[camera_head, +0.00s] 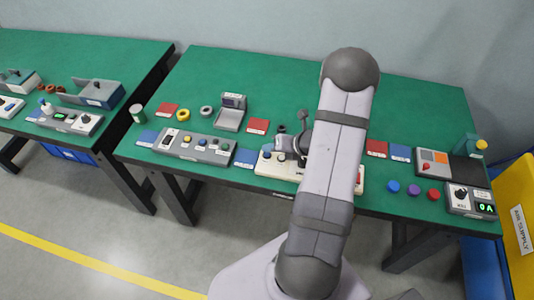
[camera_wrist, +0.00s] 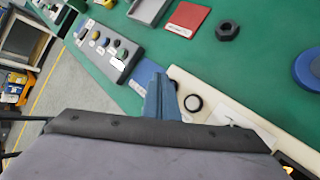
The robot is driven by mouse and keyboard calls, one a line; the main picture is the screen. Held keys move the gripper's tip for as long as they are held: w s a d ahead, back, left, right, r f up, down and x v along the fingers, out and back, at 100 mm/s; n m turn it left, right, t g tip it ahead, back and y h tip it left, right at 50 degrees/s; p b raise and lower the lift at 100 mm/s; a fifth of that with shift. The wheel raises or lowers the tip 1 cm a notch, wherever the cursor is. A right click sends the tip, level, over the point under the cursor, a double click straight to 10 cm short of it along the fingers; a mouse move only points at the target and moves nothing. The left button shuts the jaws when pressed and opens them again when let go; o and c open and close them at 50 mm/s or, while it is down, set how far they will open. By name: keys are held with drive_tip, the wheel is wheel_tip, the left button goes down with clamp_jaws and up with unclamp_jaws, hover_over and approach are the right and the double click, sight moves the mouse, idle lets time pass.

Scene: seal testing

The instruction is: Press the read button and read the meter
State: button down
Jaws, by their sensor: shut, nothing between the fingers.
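A cream panel (camera_head: 266,167) lies near the front edge of the green table, partly hidden by my arm. It also shows in the wrist view (camera_wrist: 223,105), with a dark ring on it. My gripper (camera_wrist: 160,82) is shut and empty, pointing down beside the cream panel's left end in the wrist view; contact cannot be told. A small meter (camera_head: 470,200) with a knob and a green-lit display stands at the right front corner. I cannot tell which button is the read button.
A grey button panel (camera_head: 195,146) lies left of the cream one. A small grey device with a screen (camera_head: 231,115) stands behind. Red, blue and purple round pieces (camera_head: 414,190) lie at right. Green table (camera_head: 290,75) is clear at the back.

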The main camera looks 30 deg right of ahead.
drive_tip(key=shift+r, duration=0.1)
drive_tip(key=shift+r+p, duration=2.1)
drive_tip(key=shift+r, duration=0.3)
